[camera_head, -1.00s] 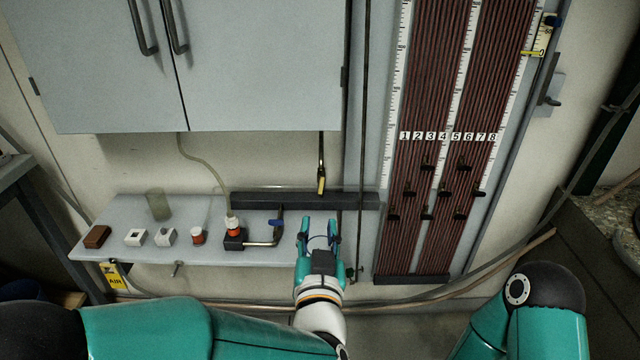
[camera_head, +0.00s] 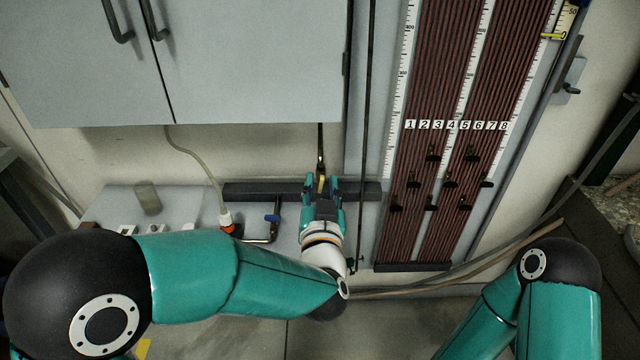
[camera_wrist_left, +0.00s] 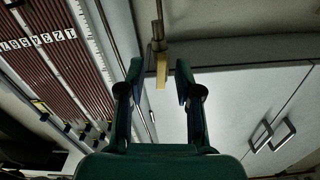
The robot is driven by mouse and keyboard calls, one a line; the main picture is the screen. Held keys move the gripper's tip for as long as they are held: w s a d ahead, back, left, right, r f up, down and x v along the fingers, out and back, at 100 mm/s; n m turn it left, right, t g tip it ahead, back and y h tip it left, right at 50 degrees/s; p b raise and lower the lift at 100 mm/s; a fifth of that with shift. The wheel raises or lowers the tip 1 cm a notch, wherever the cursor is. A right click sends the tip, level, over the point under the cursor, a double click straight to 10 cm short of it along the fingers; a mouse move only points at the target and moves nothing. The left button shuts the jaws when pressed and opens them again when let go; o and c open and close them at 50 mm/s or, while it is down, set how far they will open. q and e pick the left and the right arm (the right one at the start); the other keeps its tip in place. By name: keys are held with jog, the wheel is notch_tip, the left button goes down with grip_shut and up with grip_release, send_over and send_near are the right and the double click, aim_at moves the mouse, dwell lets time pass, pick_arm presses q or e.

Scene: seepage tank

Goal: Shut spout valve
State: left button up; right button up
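A dark pipe (camera_head: 321,140) hangs down below the wall cabinet and ends in a yellow lever (camera_head: 322,183). I take this to be the spout valve. My left gripper (camera_head: 321,186) is open, with its fingers on either side of the lever. In the left wrist view, the yellow lever (camera_wrist_left: 161,72) stands between the open fingertips of my left gripper (camera_wrist_left: 157,78), with a gap visible on both sides. The lever points along the pipe. My right gripper is out of view; only links of my right arm show.
A blue-handled tap (camera_head: 272,218) on a bent pipe stands left of the gripper, by a red-and-white fitting (camera_head: 227,222) with a hose. A dark rail (camera_head: 255,191) runs behind. The grey cabinet (camera_head: 250,60) is above, and the numbered tube board (camera_head: 440,160) is to the right.

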pick_arm(q)
grip_shut()
jog(key=shift+a, duration=0.1)
jog(key=shift+m, duration=0.4)
jog(key=m+p, duration=0.1)
jog(key=m, duration=0.1)
jog(key=shift+m, duration=0.3)
jog(key=m+p, duration=0.1)
jog(key=m, duration=0.1)
jog(key=m+p, duration=0.1)
jog(key=m, duration=0.1)
jog(key=shift+d+m, duration=0.2)
jog(key=shift+m, duration=0.1)
jog(key=shift+d+f+m+p, duration=0.15)
jog(key=shift+m+p, duration=0.6)
jog(key=shift+m, duration=1.3)
jog(key=shift+f+m+p, duration=0.2)
jog(key=shift+m+p, duration=0.55)
jog(key=shift+m, duration=1.3)
jog(key=shift+s, duration=0.1)
jog(key=shift+f, duration=0.1)
